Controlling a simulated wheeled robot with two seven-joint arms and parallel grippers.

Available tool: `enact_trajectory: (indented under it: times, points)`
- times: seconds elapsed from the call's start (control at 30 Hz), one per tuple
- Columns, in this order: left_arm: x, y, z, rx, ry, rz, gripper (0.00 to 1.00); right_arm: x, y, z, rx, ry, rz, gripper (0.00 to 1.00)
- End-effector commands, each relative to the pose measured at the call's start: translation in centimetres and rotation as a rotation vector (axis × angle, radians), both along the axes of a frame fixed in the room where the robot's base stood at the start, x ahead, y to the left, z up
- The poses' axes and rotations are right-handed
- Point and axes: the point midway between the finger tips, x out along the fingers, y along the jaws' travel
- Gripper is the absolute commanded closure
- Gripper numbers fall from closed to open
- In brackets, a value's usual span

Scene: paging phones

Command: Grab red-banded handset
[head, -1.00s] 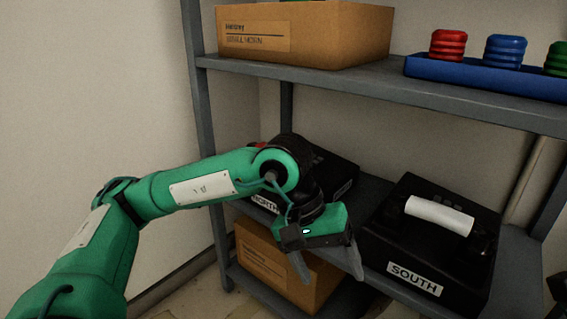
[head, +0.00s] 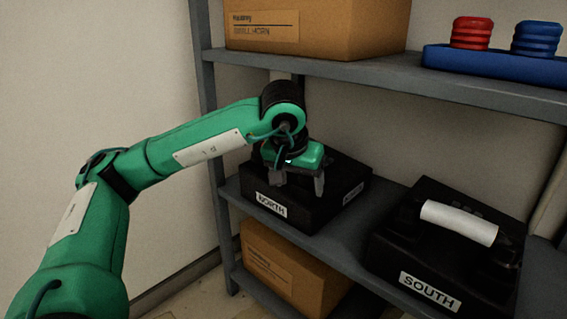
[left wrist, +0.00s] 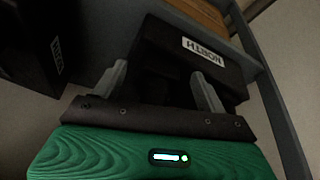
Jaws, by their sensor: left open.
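The black phone labelled NORTH (head: 325,208) stands on the middle shelf; its label also shows on the dark box in the left wrist view (left wrist: 170,42). No red band shows clearly now; my left arm and gripper cover the top of this phone. My left gripper (head: 299,186) is open over the NORTH phone, fingers pointing down. In the left wrist view the fingers (left wrist: 160,78) are apart, with dark shapes between them that I cannot make out. The black SOUTH phone (head: 388,250) stands to the right, with a white-banded handset (head: 458,222) on top. My right gripper is out of view.
The upper shelf (head: 400,78) holds a cardboard box (head: 370,28) and a blue tray (head: 490,63) with red and blue ringed pieces. Another cardboard box (head: 285,265) sits below the middle shelf. The shelf's upright post (head: 205,100) is close left of the gripper.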

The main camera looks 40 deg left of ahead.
Motion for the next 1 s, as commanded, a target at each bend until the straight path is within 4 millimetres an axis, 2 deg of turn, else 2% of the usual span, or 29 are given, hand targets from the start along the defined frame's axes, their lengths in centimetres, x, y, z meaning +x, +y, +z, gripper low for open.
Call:
enact_trajectory:
  times: [0.17, 0.43, 0.57, 0.87, 0.9, 1.0]
  points:
    - [1.3, 0.3, -0.1, -0.001, 0.0, 0.001, 0.26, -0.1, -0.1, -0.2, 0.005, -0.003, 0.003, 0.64]
    - [5.3, 1.2, -0.3, -0.001, 0.0, 0.001, 0.26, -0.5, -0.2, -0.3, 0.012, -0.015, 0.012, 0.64]
    - [5.4, 1.3, -1.1, 0.0, 0.0, 0.0, 0.26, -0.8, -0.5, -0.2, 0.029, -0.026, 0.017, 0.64]
    - [5.4, 1.3, -1.0, -0.001, 0.0, 0.0, 0.26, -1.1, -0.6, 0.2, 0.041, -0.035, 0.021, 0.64]
    - [5.4, 1.3, -1.0, -0.001, 0.0, 0.0, 0.28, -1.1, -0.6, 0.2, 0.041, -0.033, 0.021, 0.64]
    - [5.4, 1.3, -1.1, -0.001, 0.0, 0.0, 0.48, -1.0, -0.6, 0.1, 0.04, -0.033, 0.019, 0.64]
